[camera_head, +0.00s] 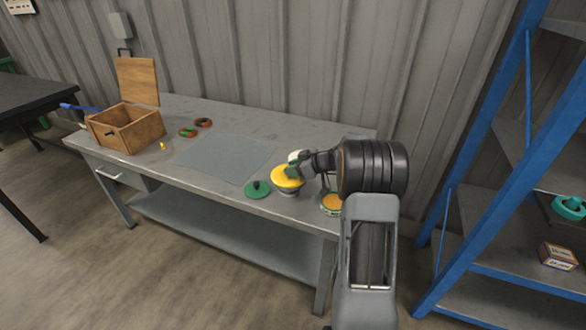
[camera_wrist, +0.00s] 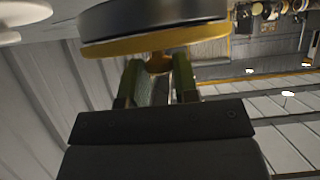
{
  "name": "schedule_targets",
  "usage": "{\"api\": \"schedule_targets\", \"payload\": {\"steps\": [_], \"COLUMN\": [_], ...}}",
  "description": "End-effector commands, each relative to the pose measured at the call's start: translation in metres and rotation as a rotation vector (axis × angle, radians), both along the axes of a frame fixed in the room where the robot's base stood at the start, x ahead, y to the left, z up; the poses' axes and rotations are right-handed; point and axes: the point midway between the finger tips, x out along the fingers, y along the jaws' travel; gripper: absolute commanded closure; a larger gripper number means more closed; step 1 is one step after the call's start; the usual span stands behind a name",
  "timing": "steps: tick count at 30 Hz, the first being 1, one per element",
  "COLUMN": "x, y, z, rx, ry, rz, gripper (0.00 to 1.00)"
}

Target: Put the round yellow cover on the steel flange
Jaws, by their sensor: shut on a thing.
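The round yellow cover (camera_head: 286,177) is near the front edge of the workbench, right of the middle. My gripper (camera_head: 294,168) is shut on its knob. In the wrist view my fingers (camera_wrist: 156,72) close on both sides of the orange-brown knob, with the yellow cover (camera_wrist: 155,49) spread beyond them. The steel flange (camera_head: 289,192) shows as a grey rim directly under the cover. In the wrist view a dark grey disc (camera_wrist: 150,19), seemingly the flange, lies just past the cover. The cover looks about level and centred over it; I cannot tell whether they touch.
A green knobbed cover (camera_head: 257,190) lies just left of the flange. An orange-topped tin (camera_head: 331,205) stands to the right, near my arm. A grey mat (camera_head: 222,158), red and green rings (camera_head: 188,132) and an open wooden box (camera_head: 126,128) are farther left. A blue shelf rack (camera_head: 490,140) stands right.

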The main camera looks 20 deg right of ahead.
Motion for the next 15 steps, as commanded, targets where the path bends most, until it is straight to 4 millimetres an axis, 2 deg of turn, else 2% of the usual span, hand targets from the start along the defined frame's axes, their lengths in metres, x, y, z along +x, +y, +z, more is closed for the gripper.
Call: {"api": "schedule_targets", "payload": {"steps": [11, 12, 15], "x": [-0.0001, -0.0001, -0.0001], "y": [-0.0001, -0.0001, -0.0001], "z": [-0.0035, -0.0022, -0.0020], "rx": [-0.001, 0.000, -0.001], "ry": [-0.002, -0.001, -0.001], "rz": [0.001, 0.000, 0.000], "gripper": [0.96, 0.69, 0.59]}}
